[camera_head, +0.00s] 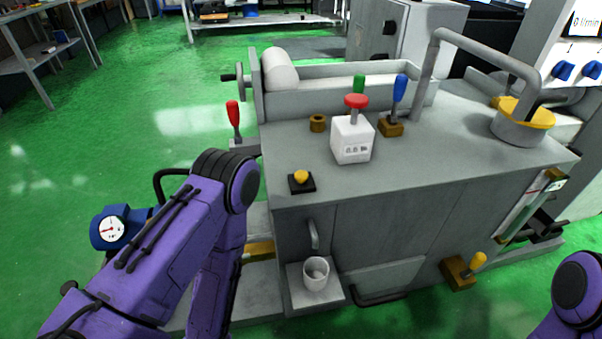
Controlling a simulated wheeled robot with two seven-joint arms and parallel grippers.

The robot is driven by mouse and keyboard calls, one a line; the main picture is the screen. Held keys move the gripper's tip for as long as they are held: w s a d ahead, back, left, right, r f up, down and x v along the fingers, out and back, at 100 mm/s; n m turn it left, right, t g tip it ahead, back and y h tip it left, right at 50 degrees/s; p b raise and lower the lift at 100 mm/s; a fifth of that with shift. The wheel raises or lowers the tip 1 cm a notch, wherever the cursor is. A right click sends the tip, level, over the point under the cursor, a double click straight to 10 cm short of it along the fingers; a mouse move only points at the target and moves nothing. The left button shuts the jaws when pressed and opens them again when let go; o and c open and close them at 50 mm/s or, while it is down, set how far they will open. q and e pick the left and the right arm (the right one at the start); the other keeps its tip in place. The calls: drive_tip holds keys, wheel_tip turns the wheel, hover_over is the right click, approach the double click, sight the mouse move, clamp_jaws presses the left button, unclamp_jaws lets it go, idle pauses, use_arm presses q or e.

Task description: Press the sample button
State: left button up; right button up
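A small yellow button (301,177) on a black square base sits at the front left corner of the grey machine top (430,165). It is the only push button of this kind that I can make out, and no label shows on it. Below it, a grey spout (313,234) bends down from the machine's front over a light grey cup (316,272) on a small ledge. My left arm is bent at the left of the machine, its elbow left of the button and apart from it. Both my grippers are out of the frame.
A white box with a red knob (352,138) stands behind the button. Blue (400,88), green (359,84) and red (233,114) levers stand around the top. A yellow-handled valve (477,262) is low at the front. The space above the button is clear.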

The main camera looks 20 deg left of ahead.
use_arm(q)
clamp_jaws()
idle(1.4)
